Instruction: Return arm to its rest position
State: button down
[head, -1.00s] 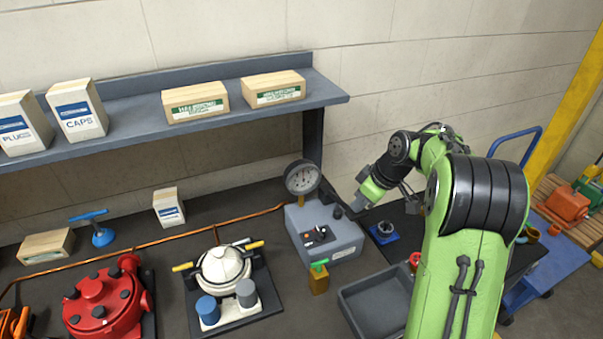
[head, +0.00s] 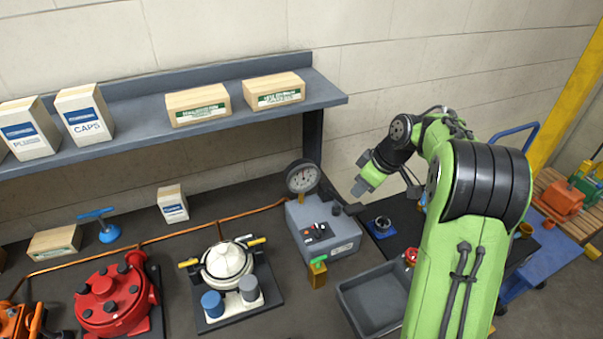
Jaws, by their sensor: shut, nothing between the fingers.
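My green and black arm reaches up from the lower right in the head view and bends down to the left at its top. My gripper (head: 360,187) hangs at the arm's end, shut and holding nothing. It is in the air to the right of the pressure gauge (head: 302,177) and, in the picture, above the blue motor part (head: 381,225). The fingers are small in this view.
A grey box with switches (head: 325,232) and an empty grey tray (head: 374,300) are near the arm. A shelf (head: 335,97) with cartons spans the wall. A blue cart (head: 557,258) is at right.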

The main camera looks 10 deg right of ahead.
jog(key=shift+f, duration=0.1)
jog(key=s+a+r+m+t+h+b, duration=0.1)
jog(key=s+a+r+m, duration=0.1)
jog(key=s+a+r, duration=0.35)
jog(key=s+a+r+m+h, duration=0.1)
jog(key=s+a+r+m, duration=0.15)
jog(key=s, duration=0.55)
jog(key=s+a+f+m, duration=0.1)
jog(key=s+m, duration=0.1)
jog(key=s, duration=0.6)
jog(key=s+a+f+m+t+h+b, duration=0.1)
jog(key=s, duration=0.7)
jog(key=shift+f+m, duration=0.25)
jog(key=shift+m, duration=0.1)
